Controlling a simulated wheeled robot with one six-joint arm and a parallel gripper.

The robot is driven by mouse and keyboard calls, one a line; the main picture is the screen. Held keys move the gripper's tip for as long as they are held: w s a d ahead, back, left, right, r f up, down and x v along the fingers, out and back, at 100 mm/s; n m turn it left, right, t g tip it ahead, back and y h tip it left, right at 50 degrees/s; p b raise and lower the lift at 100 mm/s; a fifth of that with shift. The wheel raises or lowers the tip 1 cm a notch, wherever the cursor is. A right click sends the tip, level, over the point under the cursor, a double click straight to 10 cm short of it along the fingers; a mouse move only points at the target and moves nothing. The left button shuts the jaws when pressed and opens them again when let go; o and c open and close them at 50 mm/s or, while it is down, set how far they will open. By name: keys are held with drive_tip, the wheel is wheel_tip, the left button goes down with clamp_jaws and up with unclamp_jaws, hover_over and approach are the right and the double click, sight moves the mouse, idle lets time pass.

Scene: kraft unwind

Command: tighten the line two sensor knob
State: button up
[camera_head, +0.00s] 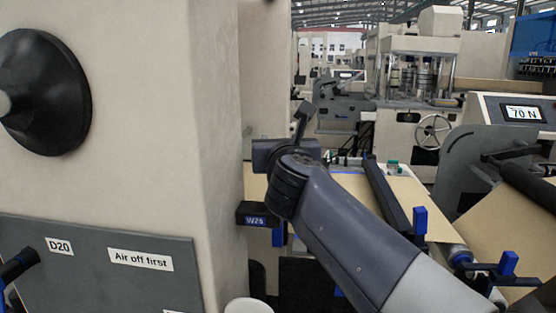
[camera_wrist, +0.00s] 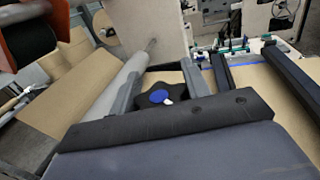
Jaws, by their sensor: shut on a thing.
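A black lobed knob (camera_wrist: 178,92) with a blue round cap and a small white mark sits between the two fingers of my gripper (camera_wrist: 161,76) in the wrist view. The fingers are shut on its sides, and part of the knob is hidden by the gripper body. In the head view my gripper (camera_head: 303,122) is seen from behind, beside the cream machine column, and the knob is hidden there. No label for line two shows on the knob.
A cream column (camera_head: 200,150) stands close on the left, with a grey panel (camera_head: 90,270) reading "D20" and "Air off first". A "W25" block (camera_head: 257,220) is below my wrist. Brown web, rollers and blue levers (camera_head: 420,222) lie right. A display (camera_head: 523,113) reads 70 N.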

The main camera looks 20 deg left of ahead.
drive_tip(key=shift+d+r+m+t+h, duration=0.1)
drive_tip(key=shift+r+m+t+h, duration=0.2)
drive_tip(key=shift+m+h, duration=0.35)
drive_tip(key=shift+d+r+m+t+h, duration=0.1)
drive_tip(key=shift+m+t+h, duration=0.35)
drive_tip(key=shift+h, duration=0.3)
drive_tip(key=shift+d+h, duration=0.1)
drive_tip(key=shift+h, duration=0.2)
drive_tip(key=o, duration=0.7)
drive_tip(key=shift+r, duration=0.1)
drive_tip(key=o, duration=0.3)
drive_tip(key=shift+f, duration=0.25)
wheel_tip(320, 180, up, 10)
drive_tip(key=p, duration=0.3)
drive_tip(key=shift+p, duration=0.4)
